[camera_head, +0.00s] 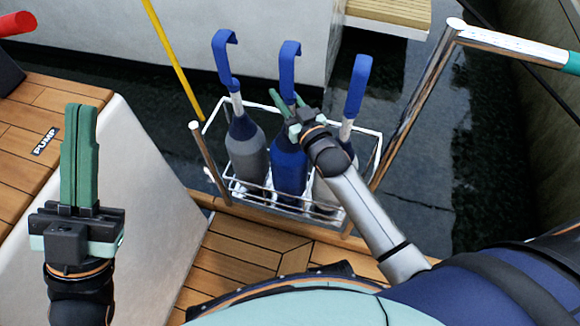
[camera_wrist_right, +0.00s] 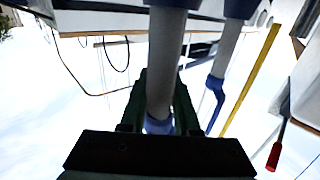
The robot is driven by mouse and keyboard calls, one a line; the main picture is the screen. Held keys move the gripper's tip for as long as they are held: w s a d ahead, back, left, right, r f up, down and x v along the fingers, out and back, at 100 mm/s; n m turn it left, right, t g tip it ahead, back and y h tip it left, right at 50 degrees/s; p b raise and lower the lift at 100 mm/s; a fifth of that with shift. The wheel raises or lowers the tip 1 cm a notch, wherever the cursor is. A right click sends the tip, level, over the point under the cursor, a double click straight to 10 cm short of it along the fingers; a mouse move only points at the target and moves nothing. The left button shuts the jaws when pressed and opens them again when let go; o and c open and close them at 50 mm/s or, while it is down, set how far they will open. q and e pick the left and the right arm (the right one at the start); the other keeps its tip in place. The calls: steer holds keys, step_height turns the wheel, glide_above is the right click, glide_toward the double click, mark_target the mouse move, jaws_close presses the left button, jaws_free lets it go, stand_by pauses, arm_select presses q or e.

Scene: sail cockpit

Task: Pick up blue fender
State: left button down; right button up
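The blue fender (camera_head: 289,169) stands in the middle of a wire basket (camera_head: 272,207), with a blue hook (camera_head: 289,62) rising from its top. A grey fender (camera_head: 246,152) stands to its left and a pale one (camera_head: 333,185) to its right, each with a blue-ended handle. My right gripper (camera_head: 287,102) is at the top of the blue fender, its fingers apart on either side of the handle. In the right wrist view a pale shaft (camera_wrist_right: 165,60) lies between the fingers; contact cannot be told. My left gripper (camera_head: 79,155) is shut, empty and upright, far left of the basket.
A yellow pole (camera_head: 173,58) slants behind the basket. A steel rail (camera_head: 415,100) rises at right. A white sloped panel (camera_head: 150,205) and wooden deck marked PUMP (camera_head: 45,142) lie at left. Dark water (camera_head: 440,195) lies beyond the basket.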

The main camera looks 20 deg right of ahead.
jaws_close()
stand_by(0.8)
steer(key=shift+r, duration=0.25)
